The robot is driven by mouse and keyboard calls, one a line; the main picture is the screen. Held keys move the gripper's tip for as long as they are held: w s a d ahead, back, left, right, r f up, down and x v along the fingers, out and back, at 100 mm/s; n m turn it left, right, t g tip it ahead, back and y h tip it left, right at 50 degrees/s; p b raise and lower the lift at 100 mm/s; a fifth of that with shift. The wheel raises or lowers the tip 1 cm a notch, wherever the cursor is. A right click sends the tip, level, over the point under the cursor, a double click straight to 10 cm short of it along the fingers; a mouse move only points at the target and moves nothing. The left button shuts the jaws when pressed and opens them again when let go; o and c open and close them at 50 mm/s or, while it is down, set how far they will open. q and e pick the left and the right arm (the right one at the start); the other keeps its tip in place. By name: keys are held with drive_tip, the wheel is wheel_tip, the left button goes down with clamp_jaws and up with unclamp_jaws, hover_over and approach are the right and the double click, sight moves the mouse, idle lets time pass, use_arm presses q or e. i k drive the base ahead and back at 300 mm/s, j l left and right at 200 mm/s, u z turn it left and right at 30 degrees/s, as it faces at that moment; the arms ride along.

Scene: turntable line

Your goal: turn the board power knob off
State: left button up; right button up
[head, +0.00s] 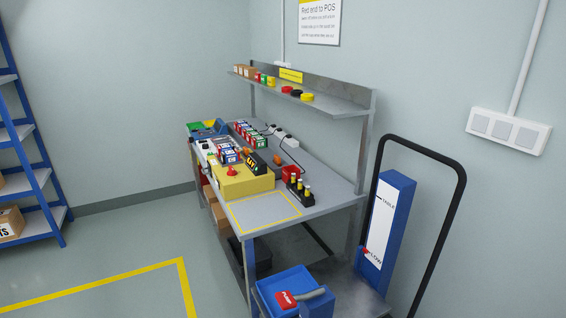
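A grey workbench (330,193) stands against the wall in the middle of the head view. A yellow box (244,184) sits on it near the front edge. A small red part (232,171), like a knob, shows on top of the yellow box. I cannot tell whether it is the board power knob, and its setting is too small to read. A black unit with yellow lettering (256,163) stands at the back of the box. Neither of my grippers is in view.
A yellow-outlined area (265,211) on the bench is clear. A black holder with yellow-topped items (300,190) stands beside it. A blue cart tub (283,293) and black handle frame (461,185) stand at the right. Blue shelving (38,160) is at the left; the floor between is open.

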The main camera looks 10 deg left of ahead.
sight(232, 172)
drive_tip(key=i+j+z, duration=0.25)
drive_tip(key=j+z, duration=0.5)
drive_tip(key=j, duration=0.2)
drive_tip(key=i+j+z, duration=0.15)
drive_tip(key=j, duration=0.4)
drive_tip(key=j+z, duration=0.15)
drive_tip(key=j, duration=0.4)
drive_tip(key=i+j, duration=0.1)
drive_tip(key=j, duration=1)
drive_tip(key=i+z, duration=0.05)
